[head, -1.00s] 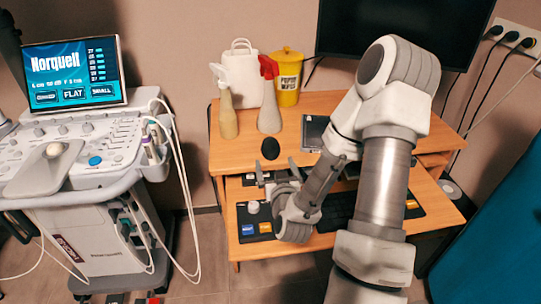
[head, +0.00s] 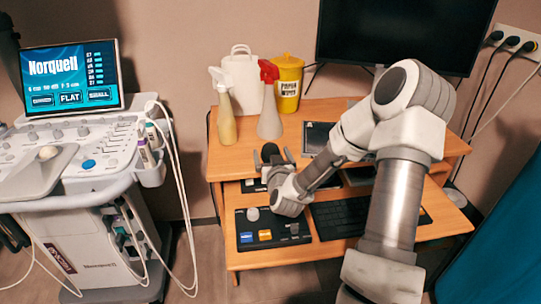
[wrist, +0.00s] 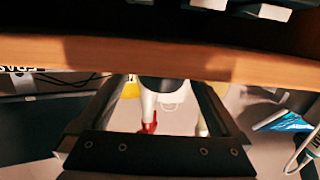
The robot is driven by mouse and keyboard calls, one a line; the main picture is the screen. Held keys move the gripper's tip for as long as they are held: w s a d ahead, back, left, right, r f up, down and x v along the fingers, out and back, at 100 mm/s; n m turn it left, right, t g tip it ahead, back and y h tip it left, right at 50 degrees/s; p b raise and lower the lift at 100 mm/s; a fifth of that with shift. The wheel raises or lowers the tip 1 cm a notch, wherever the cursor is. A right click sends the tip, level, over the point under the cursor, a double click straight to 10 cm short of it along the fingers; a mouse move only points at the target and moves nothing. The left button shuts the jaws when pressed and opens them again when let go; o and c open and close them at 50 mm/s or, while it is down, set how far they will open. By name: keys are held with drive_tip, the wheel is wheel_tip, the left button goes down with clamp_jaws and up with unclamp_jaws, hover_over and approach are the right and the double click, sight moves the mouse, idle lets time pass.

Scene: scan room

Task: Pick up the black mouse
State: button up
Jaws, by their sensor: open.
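The black mouse (head: 270,152) lies near the front edge of the upper desk top, in front of the spray bottles. My gripper (head: 273,157) is open and reaches to it from the front, with one finger at each side of the mouse. In the wrist view, a dark rounded part of the mouse (wrist: 164,85) shows between the two open fingers, and the rest is hidden by the desk edge. I cannot tell if a finger touches it.
The desk edge (wrist: 250,70) crosses the wrist view close to my fingers. Behind the mouse stand a bottle with a white spray head (head: 224,115), a red-topped bottle (head: 269,120) and a yellow tub (head: 288,85). A keyboard (head: 335,218) and a black control panel (head: 280,238) are on the lower shelf.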

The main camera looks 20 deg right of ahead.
drive_tip(key=shift+w+d, duration=0.1)
drive_tip(key=shift+w, duration=0.15)
drive_tip(key=c, duration=1.3)
drive_tip(key=shift+c, duration=0.4)
drive_tip(key=shift+r, duration=0.15)
